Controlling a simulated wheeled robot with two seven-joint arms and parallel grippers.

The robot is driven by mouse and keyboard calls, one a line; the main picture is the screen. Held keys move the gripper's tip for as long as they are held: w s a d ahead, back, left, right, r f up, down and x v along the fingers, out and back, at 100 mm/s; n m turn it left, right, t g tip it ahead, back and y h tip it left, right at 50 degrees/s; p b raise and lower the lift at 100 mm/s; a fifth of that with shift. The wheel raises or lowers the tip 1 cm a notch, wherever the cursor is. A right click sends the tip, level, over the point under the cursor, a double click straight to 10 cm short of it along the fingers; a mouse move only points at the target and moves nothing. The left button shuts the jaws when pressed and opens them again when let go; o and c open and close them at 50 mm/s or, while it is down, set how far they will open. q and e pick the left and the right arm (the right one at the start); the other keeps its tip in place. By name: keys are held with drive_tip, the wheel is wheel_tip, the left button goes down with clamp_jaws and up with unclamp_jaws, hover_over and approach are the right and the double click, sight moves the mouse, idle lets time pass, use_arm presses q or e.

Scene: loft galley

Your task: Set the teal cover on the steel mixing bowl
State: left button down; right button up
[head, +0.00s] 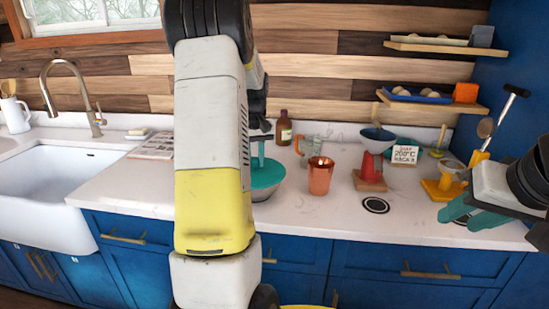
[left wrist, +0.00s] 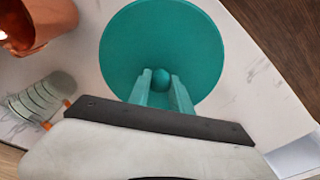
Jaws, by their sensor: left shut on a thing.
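The teal cover (head: 267,174) is a round disc seen just right of my left arm. It also fills the middle of the left wrist view (left wrist: 135,45). My left gripper (head: 261,156) is above it, its two fingers shut on the cover's round knob (left wrist: 161,78). The steel mixing bowl (head: 268,194) shows as a grey edge directly under the cover, partly behind my arm. Whether the cover touches the rim all round cannot be told. The wrist view hides the bowl under the cover. My right gripper (head: 470,212) is open and empty at the counter's right front.
A copper cup (head: 320,176) stands close to the right of the bowl. A brown bottle (head: 284,130) stands behind. The sink (head: 55,185) is left.

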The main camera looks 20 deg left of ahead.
use_arm(q)
drive_tip(key=shift+f, duration=0.1)
idle(0.7)
drive_tip(key=c, duration=1.1)
unclamp_jaws()
drive_tip(key=shift+o, duration=0.2)
drive_tip(key=o, duration=0.4)
drive_tip(key=shift+o, duration=0.2)
drive_tip(key=shift+r, duration=3.5)
